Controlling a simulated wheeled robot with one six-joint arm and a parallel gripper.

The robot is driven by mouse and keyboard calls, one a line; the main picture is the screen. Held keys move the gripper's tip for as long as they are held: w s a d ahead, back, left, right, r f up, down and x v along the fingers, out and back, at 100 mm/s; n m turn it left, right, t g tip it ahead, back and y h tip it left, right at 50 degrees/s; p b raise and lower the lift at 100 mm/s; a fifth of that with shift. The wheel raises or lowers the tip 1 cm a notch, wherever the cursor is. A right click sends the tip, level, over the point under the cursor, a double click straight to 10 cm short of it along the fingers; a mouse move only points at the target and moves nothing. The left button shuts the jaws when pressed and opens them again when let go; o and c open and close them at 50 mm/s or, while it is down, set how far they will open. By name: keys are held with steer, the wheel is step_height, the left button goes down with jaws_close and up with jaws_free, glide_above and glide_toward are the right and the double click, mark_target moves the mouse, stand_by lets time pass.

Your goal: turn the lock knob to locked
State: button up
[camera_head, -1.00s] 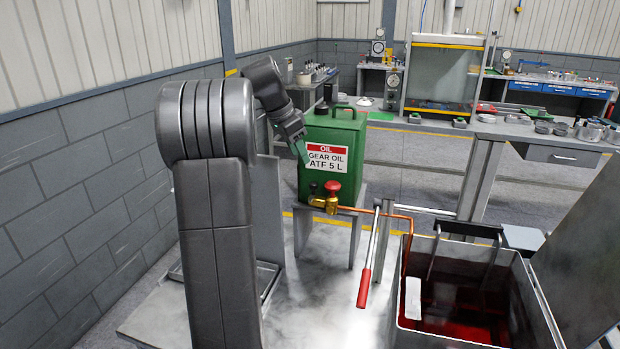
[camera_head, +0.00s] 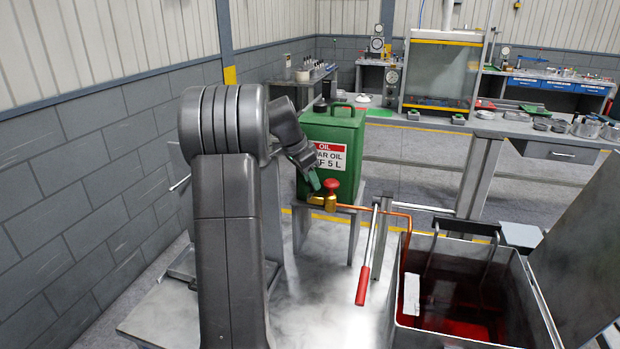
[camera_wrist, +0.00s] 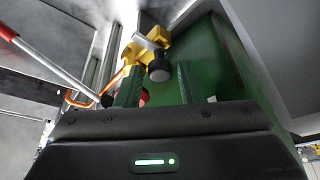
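A brass valve (camera_head: 328,203) sits on the pipe in front of the green oil can (camera_head: 345,128). A red knob (camera_head: 332,185) stands on top of it. In the wrist view, the valve (camera_wrist: 132,52) carries a dark round knob (camera_wrist: 159,71), which may be the lock knob; no lock marking is legible. My gripper (camera_wrist: 158,68) is open, its two green fingers apart on either side of this dark knob in the picture. I cannot tell whether they touch it. In the head view my gripper (camera_head: 316,182) is at the valve's left and hides the dark knob.
A lever with a red grip (camera_head: 363,285) stands right of the valve. A copper pipe (camera_head: 385,212) runs to an open metal tank (camera_head: 536,298) holding red liquid. A wall is on the left. The tabletop (camera_head: 318,300) in front is clear.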

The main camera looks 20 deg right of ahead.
jaws_close()
steer(key=shift+n, duration=0.3)
steer(key=n+t, duration=0.1)
steer(key=n, duration=0.2)
steer(key=shift+s+t, duration=0.15)
steer(key=shift+t, duration=0.15)
steer(key=n, duration=0.2)
steer(key=n+t+y+p, duration=0.1)
steer(key=n, duration=0.2)
steer(key=shift+s+d+r+y, duration=0.1)
steer(key=shift+d+r+y, duration=0.05)
steer(key=shift+y, duration=0.15)
steer(key=n+t+y+p, duration=0.1)
steer(key=n, duration=0.3)
steer(key=shift+d+p, duration=0.1)
steer(key=shift+p, duration=0.2)
steer(key=shift+n+y+p, duration=0.3)
steer(key=shift+n+y, duration=0.6)
steer(key=shift+n, duration=0.9)
steer(key=shift+d, duration=0.1)
